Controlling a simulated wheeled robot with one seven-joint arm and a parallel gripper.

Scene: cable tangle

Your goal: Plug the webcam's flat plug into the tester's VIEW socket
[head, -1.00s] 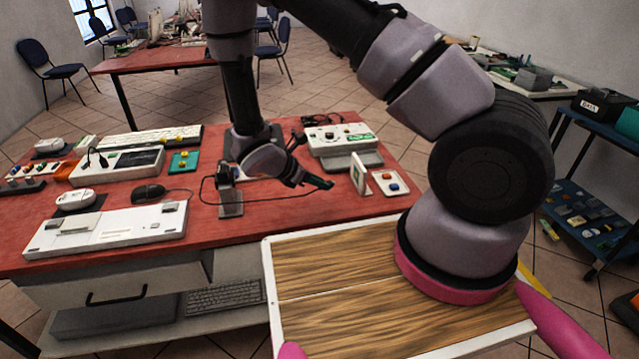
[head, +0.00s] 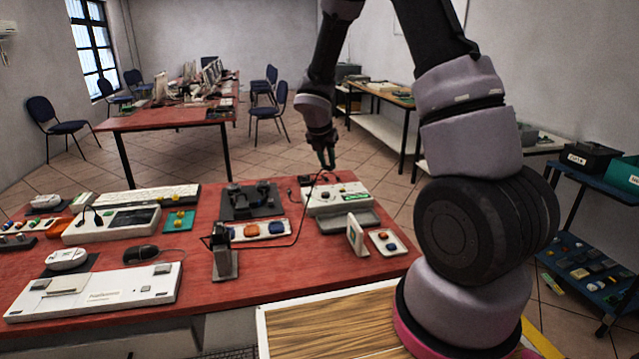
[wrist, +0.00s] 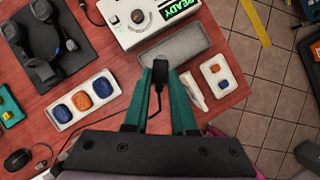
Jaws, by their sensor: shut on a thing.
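My gripper (head: 327,163) is raised above the back of the red table, over the tester. In the wrist view its teal fingers (wrist: 160,84) are shut on a small black plug (wrist: 160,71), with a thin black cable trailing back from it. The webcam (head: 221,236) is a dark unit on a grey stand at the table's front edge, and the cable runs between it and my gripper. The tester (head: 337,199) is a white box with a dial and a green READY display; it also shows in the wrist view (wrist: 135,28). I cannot make out the VIEW socket.
A grey tray (wrist: 178,55) lies in front of the tester. A small upright white panel (head: 357,234) and a button plate (head: 387,242) stand to its right. A plate with blue and orange blocks (wrist: 84,99) and a black mat with dark parts (head: 250,200) lie left of it.

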